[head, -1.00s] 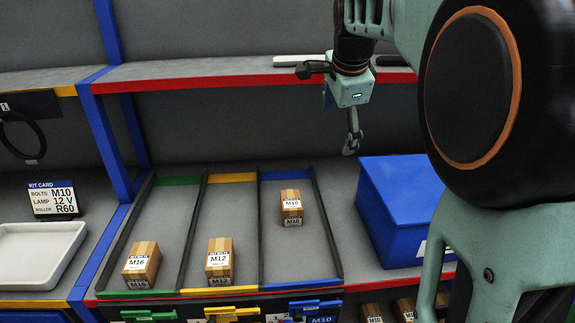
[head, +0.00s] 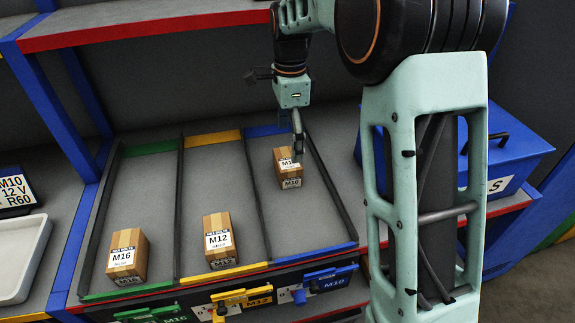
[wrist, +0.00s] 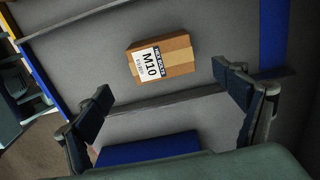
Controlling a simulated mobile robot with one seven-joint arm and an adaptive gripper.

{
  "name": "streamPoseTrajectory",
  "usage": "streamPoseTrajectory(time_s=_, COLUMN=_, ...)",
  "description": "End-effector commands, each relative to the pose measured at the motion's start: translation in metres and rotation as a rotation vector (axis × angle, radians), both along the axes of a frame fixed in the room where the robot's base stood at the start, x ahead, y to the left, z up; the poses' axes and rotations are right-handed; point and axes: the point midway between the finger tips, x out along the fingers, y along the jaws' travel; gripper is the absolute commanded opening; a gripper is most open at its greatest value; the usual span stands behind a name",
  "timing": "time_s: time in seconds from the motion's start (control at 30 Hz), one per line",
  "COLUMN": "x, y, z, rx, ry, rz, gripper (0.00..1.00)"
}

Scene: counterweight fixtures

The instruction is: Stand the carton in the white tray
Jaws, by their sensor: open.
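Several cartons stand in sloped lanes. The M10 carton (head: 287,168) is in the blue-marked lane; it also shows in the wrist view (wrist: 162,57), apart from the fingers and beyond them. The M12 carton (head: 219,240) is in the yellow lane and the M16 carton (head: 127,256) in the green lane, both near the front edge. My gripper (head: 297,145) hangs over the back of the blue lane, close to the M10 carton; in the wrist view its two fingers (wrist: 170,102) are wide apart and empty. The white tray (head: 18,258) is at the far left, partly cut off, and its visible part is empty.
A kit card (head: 14,191) reading M10, 12 V, R60 stands behind the tray. A blue lidded bin (head: 510,150) is at the right, partly behind my arm. Black rails divide the lanes. A red-edged shelf (head: 150,28) runs above. Coloured clamps (head: 243,297) line the front.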

Motion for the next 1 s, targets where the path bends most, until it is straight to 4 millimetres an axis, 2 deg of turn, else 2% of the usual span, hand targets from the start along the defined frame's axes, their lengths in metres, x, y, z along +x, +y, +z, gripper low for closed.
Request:
streamPoseTrajectory(time_s=0.1, x=0.0, y=0.0, z=-0.019, rx=-0.001, ry=0.003, rz=0.0, gripper=0.89)
streamPoseTrajectory(time_s=0.33, x=0.0, y=0.001, z=-0.037, rx=0.0, ry=0.001, rz=0.0, gripper=0.89)
streamPoseTrajectory(time_s=0.6, x=0.001, y=0.005, z=-0.075, rx=0.0, ry=0.001, rz=0.0, gripper=0.89)
streamPoseTrajectory(time_s=0.7, x=0.002, y=0.006, z=-0.081, rx=0.0, ry=-0.001, rz=0.001, gripper=0.89)
streamPoseTrajectory(time_s=0.93, x=0.002, y=0.006, z=-0.082, rx=0.001, ry=-0.003, rz=0.001, gripper=0.89)
streamPoseTrajectory(time_s=1.0, x=0.002, y=0.006, z=-0.082, rx=0.001, ry=-0.003, rz=0.001, gripper=0.81)
